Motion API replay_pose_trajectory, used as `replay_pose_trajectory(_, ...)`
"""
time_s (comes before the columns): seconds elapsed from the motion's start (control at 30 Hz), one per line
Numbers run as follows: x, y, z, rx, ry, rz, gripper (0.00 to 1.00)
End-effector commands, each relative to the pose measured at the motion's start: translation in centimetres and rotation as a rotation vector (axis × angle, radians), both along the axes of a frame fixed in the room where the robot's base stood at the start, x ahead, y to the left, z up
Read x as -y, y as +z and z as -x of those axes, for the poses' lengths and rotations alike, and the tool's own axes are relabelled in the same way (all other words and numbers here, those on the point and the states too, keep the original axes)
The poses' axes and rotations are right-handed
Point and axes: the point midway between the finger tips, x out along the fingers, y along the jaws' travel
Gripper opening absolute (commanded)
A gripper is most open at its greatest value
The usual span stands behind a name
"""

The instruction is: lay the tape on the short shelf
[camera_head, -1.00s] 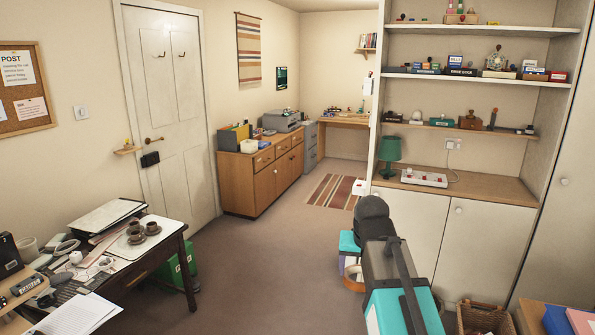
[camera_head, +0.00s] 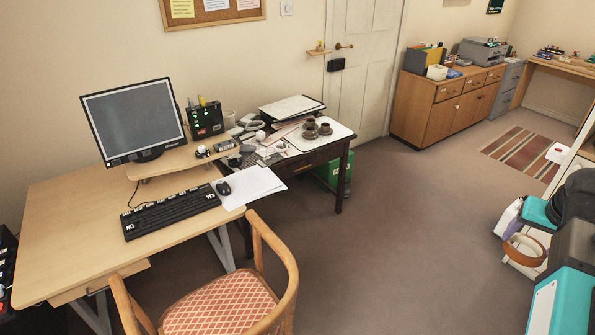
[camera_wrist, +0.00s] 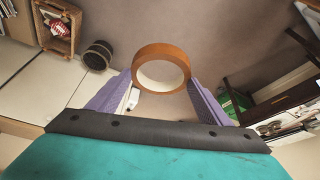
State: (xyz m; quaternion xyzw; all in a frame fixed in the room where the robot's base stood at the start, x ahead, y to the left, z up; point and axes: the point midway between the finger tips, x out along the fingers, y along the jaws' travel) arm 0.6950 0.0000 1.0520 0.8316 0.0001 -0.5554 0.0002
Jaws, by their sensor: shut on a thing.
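A roll of brown tape (camera_head: 524,250) is held at the right edge of the head view, above the floor. In the wrist view the tape (camera_wrist: 161,53) is a ring between the purple fingers of my gripper (camera_wrist: 157,93), which is shut on it. My gripper (camera_head: 514,228) also shows at the right of the head view, partly hidden by my arm.
A light desk (camera_head: 70,215) with monitor and keyboard is at left, with a chair (camera_head: 225,300) in front. A wooden cabinet (camera_head: 438,115) stands right of the door. The middle floor is clear.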

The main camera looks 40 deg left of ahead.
Motion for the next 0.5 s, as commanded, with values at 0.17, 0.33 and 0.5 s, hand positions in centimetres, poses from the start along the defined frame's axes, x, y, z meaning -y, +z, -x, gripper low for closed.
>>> replay_pose_trajectory(0.17,0.0,-2.5,2.2,-0.003,0.0,0.0,0.46)
replay_pose_trajectory(0.33,0.0,-4.4,3.7,-0.004,0.0,0.0,0.46)
replay_pose_trajectory(0.5,0.0,-5.3,4.3,-0.003,0.0,0.0,0.46)
